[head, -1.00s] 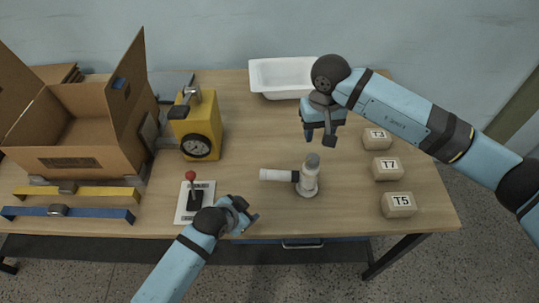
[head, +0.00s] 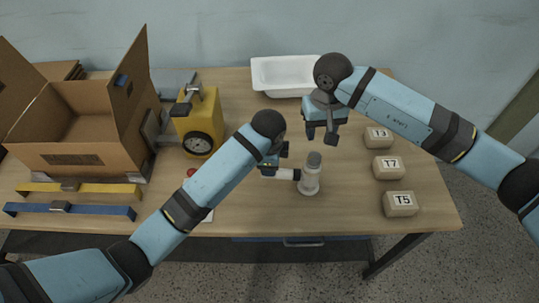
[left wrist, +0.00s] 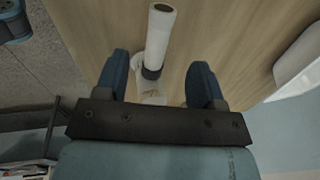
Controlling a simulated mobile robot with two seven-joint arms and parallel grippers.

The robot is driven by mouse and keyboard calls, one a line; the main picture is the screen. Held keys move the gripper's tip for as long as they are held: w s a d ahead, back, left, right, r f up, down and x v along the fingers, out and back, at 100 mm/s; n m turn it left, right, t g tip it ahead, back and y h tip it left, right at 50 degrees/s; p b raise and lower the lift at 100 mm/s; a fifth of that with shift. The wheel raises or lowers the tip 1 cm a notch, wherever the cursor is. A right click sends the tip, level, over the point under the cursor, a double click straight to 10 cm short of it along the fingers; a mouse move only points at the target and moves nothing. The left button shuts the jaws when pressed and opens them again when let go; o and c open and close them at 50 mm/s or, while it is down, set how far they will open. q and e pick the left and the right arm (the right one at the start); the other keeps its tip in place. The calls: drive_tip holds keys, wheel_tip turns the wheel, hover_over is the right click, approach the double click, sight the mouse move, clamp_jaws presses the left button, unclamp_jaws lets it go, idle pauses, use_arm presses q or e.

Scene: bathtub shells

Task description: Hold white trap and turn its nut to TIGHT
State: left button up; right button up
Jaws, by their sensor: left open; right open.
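The white trap (head: 311,182) stands upright on the table with a grey top. Its white side pipe points left, with a dark nut where the pipe meets the body. My left gripper (head: 276,162) is open at the pipe and partly hides it. In the left wrist view the white pipe (left wrist: 158,38) and dark nut (left wrist: 151,72) show beyond and between the spread fingers; I cannot tell if they touch. My right gripper (head: 322,134) is open and empty, above and slightly behind the trap. No TIGHT mark is readable.
Blocks marked T3 (head: 378,138), T7 (head: 388,167) and T5 (head: 400,204) sit at right. A white tub (head: 284,76) stands at the back. A yellow device (head: 199,120), an open carton (head: 70,155) and yellow and blue straps are at left. My left arm covers the red-knobbed lever.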

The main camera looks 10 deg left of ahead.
sight(292, 173)
use_arm(q)
drive_tip(key=f, duration=0.3)
drive_tip(key=w+f, duration=0.1)
drive_tip(key=f, duration=0.3)
drive_tip(key=w+f, duration=0.1)
drive_tip(key=f, duration=0.3)
drive_tip(key=shift+w+f, duration=0.1)
drive_tip(key=shift+f, duration=0.1)
